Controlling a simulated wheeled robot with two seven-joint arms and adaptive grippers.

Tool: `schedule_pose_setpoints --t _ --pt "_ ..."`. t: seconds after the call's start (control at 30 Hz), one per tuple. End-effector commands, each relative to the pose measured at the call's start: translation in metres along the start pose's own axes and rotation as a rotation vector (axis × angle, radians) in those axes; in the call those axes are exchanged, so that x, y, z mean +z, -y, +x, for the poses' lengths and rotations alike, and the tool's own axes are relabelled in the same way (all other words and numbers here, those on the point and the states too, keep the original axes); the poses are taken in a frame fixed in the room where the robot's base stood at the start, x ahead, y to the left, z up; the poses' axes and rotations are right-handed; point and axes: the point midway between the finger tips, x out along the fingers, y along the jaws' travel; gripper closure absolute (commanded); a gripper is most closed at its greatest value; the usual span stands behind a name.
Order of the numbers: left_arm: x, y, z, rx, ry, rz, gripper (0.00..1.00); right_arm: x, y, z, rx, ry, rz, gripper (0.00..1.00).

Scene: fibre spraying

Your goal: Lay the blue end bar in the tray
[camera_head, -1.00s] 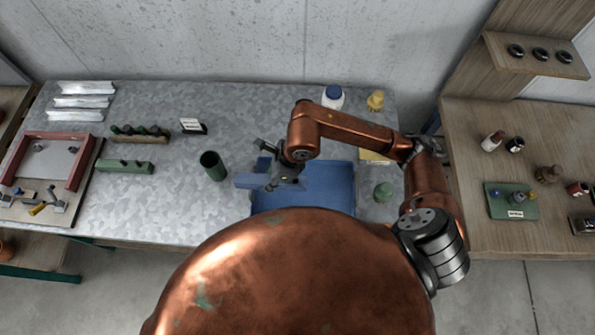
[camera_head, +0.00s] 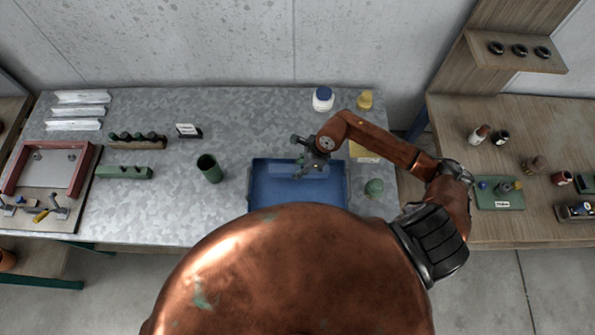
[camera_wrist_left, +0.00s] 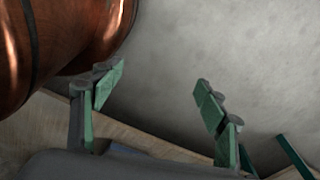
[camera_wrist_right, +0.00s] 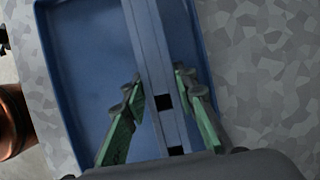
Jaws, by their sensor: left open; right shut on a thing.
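The blue end bar (camera_wrist_right: 148,40) is held between the fingers of my right gripper (camera_wrist_right: 158,90) in the right wrist view. The shallow blue tray (camera_wrist_right: 85,60) lies behind the bar there, and the bar runs lengthwise along it. In the head view, my right gripper (camera_head: 304,168) is over the tray (camera_head: 268,188), and part of the bar (camera_head: 318,172) shows beside the fingers, within the tray's outline. I cannot tell whether the bar touches the tray floor. My left gripper (camera_wrist_left: 158,98) is open and empty in the left wrist view, and is outside the head view.
A green cup (camera_head: 209,169) stands left of the tray. A green round object (camera_head: 374,187) and a yellow block (camera_head: 363,152) are to its right. A white jar (camera_head: 322,99) and a yellow bottle (camera_head: 364,100) stand behind. The table between cup and tray is clear.

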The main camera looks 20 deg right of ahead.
Motion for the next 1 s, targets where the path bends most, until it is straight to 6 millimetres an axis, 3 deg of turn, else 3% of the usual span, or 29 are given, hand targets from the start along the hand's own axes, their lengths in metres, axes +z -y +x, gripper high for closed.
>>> schedule_pose_setpoints --t 0.2,0.57,0.6,0.8,1.0 --pt "0.011 -0.001 -0.012 0.001 0.015 -0.003 0.33 -0.006 -0.003 0.020 0.004 0.004 0.001 1.00" --pt "0.009 -0.001 -0.007 0.000 0.013 -0.002 0.33 -0.008 -0.002 0.025 0.003 0.003 -0.001 1.00" --pt "0.008 0.000 -0.008 0.000 0.012 -0.002 0.33 -0.008 -0.003 0.024 0.004 0.001 0.000 0.72" --pt "0.006 0.000 -0.008 0.000 0.009 -0.002 0.33 -0.008 -0.003 0.024 0.004 0.002 0.000 0.58" --pt "0.006 0.000 -0.008 0.000 0.008 -0.002 0.33 -0.008 -0.003 0.024 0.004 0.002 0.000 0.57"
